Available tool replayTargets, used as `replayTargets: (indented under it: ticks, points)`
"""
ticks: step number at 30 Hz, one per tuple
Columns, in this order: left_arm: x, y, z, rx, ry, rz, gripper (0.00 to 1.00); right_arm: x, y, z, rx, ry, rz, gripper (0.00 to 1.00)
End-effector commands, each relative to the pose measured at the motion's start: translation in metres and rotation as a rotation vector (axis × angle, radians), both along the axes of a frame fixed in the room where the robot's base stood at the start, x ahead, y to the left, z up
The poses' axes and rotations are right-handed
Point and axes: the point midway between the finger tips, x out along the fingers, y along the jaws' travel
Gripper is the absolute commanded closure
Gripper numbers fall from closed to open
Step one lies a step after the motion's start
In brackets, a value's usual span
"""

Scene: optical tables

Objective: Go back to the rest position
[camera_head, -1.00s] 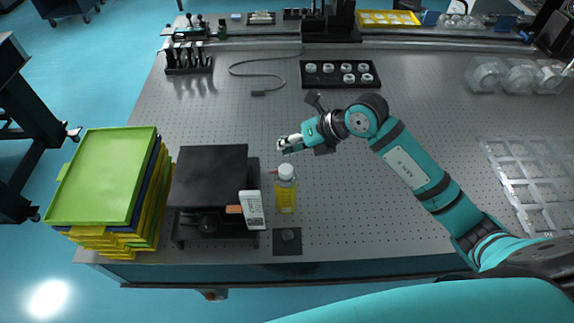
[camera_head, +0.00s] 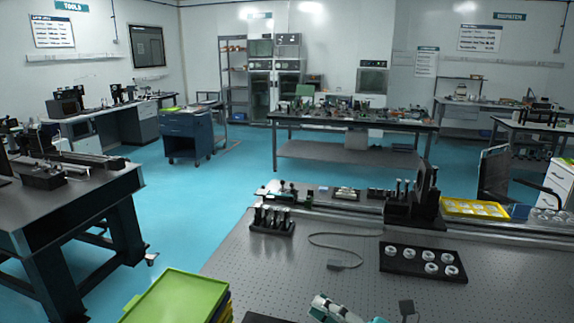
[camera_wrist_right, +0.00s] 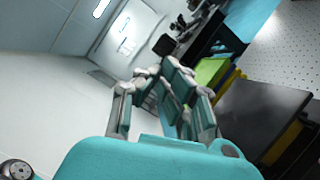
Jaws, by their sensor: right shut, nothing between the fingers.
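My right gripper (camera_head: 328,308) shows at the bottom edge of the head view, above the perforated optical table (camera_head: 300,285). Only its white and teal end is in the picture, and most of the right arm is cut off. The right wrist view shows the teal and grey fingers of this gripper (camera_wrist_right: 165,85), shut with nothing held. My left gripper is in neither view.
A green tray (camera_head: 178,300) on a stack stands at the table's left end; it also shows in the wrist view (camera_wrist_right: 210,70), beside a black box top (camera_wrist_right: 265,105). A black plate with round parts (camera_head: 422,264) and a cable (camera_head: 340,265) lie on the table.

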Motion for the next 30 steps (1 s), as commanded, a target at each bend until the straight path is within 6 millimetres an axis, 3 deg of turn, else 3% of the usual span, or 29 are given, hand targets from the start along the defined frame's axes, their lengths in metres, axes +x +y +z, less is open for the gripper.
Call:
replayTargets:
  ticks: [3,7,11,15,18,21,24,30]
  points:
    - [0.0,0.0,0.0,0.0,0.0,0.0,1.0,0.001,-0.032,0.037,0.373,0.05,-0.167,1.0]
    - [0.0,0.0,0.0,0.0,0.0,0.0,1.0,0.008,-0.092,0.037,0.725,0.185,-0.413,1.0]
    - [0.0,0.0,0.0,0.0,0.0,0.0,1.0,0.003,-0.15,-0.01,1.002,0.408,-0.7,1.0]
    - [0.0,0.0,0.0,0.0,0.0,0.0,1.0,-0.031,-0.187,-0.095,1.188,0.742,-1.026,1.0]
    - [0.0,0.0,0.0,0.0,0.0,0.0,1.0,-0.07,-0.19,-0.151,1.236,0.994,-1.22,1.0]
    - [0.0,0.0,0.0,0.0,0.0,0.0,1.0,-0.109,-0.181,-0.19,1.233,1.206,-1.353,1.0]
    - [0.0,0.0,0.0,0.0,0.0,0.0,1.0,-0.144,-0.17,-0.216,1.204,1.386,-1.446,1.0]
    - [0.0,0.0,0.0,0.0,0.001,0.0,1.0,-0.209,-0.143,-0.244,1.105,1.697,-1.572,1.0]
